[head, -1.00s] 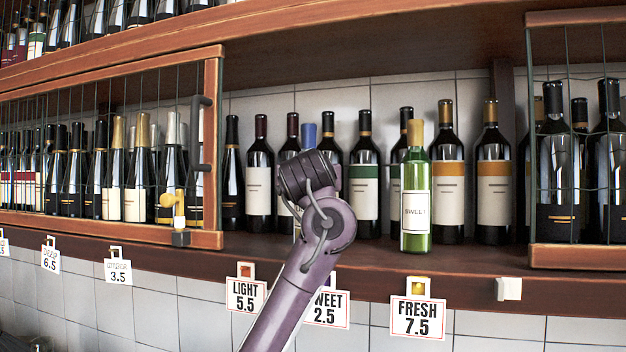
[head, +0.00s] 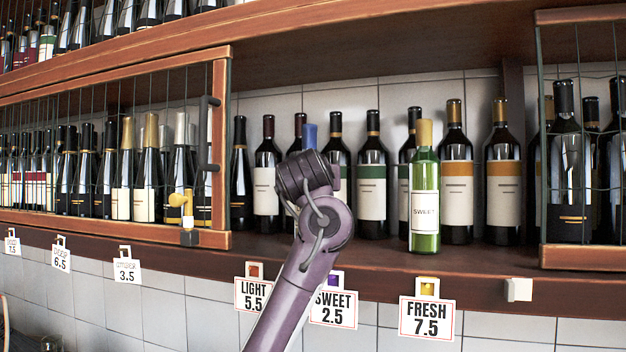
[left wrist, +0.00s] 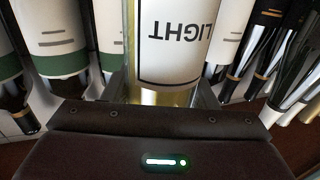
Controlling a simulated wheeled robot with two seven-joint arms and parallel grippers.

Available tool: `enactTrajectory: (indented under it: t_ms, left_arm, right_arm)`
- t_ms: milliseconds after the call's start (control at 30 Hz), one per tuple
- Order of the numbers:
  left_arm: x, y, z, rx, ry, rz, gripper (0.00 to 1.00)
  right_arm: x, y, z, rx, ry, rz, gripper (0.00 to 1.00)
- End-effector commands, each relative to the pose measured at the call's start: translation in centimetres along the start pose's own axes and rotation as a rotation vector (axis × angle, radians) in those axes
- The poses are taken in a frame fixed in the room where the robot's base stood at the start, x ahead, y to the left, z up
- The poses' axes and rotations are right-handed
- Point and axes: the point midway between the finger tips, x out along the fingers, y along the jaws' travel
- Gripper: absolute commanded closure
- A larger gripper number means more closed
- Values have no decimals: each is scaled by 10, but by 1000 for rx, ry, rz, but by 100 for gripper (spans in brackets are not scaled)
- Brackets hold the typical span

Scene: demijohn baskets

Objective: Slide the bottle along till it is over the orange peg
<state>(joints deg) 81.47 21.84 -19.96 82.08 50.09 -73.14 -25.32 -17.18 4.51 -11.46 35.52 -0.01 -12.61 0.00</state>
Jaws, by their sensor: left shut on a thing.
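My left gripper (head: 308,172) is shut on a bottle with a blue cap (head: 309,135). My gripper and arm hide most of this bottle in the head view. In the left wrist view the held bottle (left wrist: 178,50) has a white label reading LIGHT, upside down, and pale yellow glass, between the two fingers. The orange peg (head: 255,270) is on the shelf's front edge above the LIGHT 5.5 tag. The held bottle is to the right of that peg, between it and the purple peg (head: 333,281). My right gripper is out of view.
A green SWEET bottle (head: 424,205) stands to the right, near the yellow peg (head: 427,289). Dark bottles (head: 372,190) line the back. A wire-fronted frame (head: 222,150) with a yellow latch (head: 181,203) closes the left side. The front shelf strip left of my gripper looks clear.

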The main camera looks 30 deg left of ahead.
Motion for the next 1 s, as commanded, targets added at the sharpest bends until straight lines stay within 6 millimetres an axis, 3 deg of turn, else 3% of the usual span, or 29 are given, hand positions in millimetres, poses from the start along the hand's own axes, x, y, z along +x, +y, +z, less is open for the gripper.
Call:
enactTrajectory:
  t_ms: [1000]
  left_arm:
    - [10, -27, 0, 0, 1, -1, 94]
  right_arm:
    - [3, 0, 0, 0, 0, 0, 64]
